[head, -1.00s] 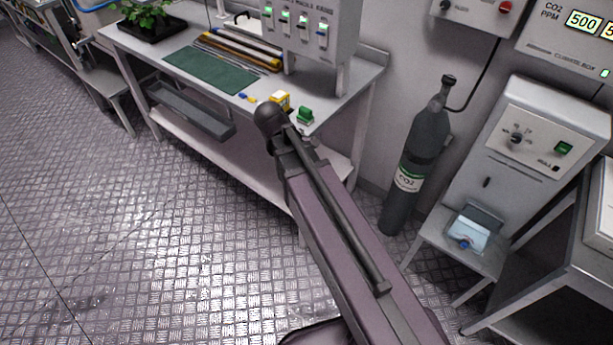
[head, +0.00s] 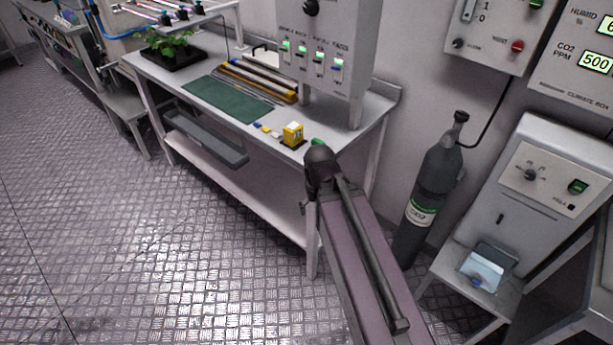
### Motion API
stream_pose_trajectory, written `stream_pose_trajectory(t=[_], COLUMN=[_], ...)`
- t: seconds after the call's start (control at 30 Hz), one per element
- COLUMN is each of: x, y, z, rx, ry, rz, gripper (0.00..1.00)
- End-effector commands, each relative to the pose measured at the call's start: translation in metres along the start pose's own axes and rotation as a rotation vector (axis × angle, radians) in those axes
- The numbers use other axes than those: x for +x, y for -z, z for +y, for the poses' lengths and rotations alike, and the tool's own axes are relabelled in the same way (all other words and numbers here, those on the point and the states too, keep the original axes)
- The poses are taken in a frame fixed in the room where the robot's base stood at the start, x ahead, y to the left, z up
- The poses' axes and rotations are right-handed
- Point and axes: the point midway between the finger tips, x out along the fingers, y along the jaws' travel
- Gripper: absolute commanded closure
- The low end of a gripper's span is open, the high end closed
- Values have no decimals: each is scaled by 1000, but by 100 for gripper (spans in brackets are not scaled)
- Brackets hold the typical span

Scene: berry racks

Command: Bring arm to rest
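My arm (head: 365,255) reaches up from the bottom of the head view, right of the middle. Its dark rounded joint (head: 320,165) is the far end that shows, in front of the workbench's front right corner. My gripper and the links beyond that joint are not visible, so I cannot see what the gripper holds, if anything.
The workbench (head: 365,118) bears a green mat (head: 228,99), a yellow box (head: 292,134), a plant tray (head: 172,55) and a switch panel (head: 325,40). A CO2 cylinder (head: 435,170) stands right of my arm, beside a grey cabinet (head: 545,170). The metal floor (head: 170,250) at left is clear.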

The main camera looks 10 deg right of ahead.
Motion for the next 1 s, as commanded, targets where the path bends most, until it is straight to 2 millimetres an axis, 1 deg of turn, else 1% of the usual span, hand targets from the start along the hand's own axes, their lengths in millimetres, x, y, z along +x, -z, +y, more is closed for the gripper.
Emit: stream_pose_trajectory(t=[0.17,0.5,0.6,0.77,1.0], x=[-14,-64,-76,-84,-84], y=[0,0,0,0,0], z=[0,0,0,0,0], rx=[-1,-2,-2,-2,-2], ry=[-1,-2,-2,-2,-2], rz=[0,1,1,1,1], gripper=[0,0,0,0,0])
